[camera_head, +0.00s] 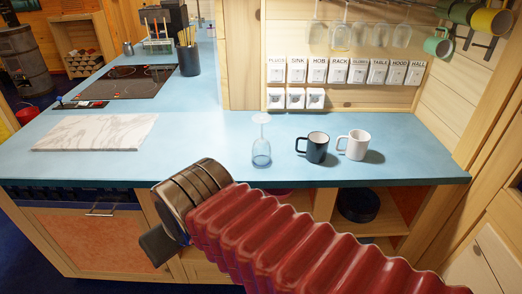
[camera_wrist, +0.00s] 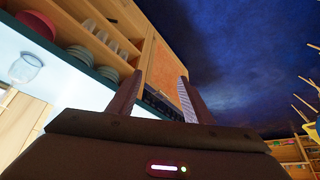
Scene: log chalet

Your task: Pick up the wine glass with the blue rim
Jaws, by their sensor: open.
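A clear stemmed glass (camera_head: 261,152) stands upside down on the blue counter, its bowl down and its foot up. Its rim colour cannot be told against the blue top. A glass (camera_wrist: 26,68) also shows at the left of the wrist view. Several stemmed glasses (camera_head: 340,36) hang upside down from a rack above the counter; their rims are too faint to judge. My gripper (camera_wrist: 160,84) is open and empty, its two fingers apart, pointing toward the cabinet fronts. In the head view its dark end is low in front of the counter, left of the standing glass and apart from it.
A dark mug (camera_head: 313,148) and a white mug (camera_head: 354,145) stand right of the glass. A marble board (camera_head: 96,132) lies at the left, near a black hob (camera_head: 125,82). Labelled switches (camera_head: 340,72) line the wall behind. The counter's front edge (camera_head: 110,184) lies between my gripper and the glass.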

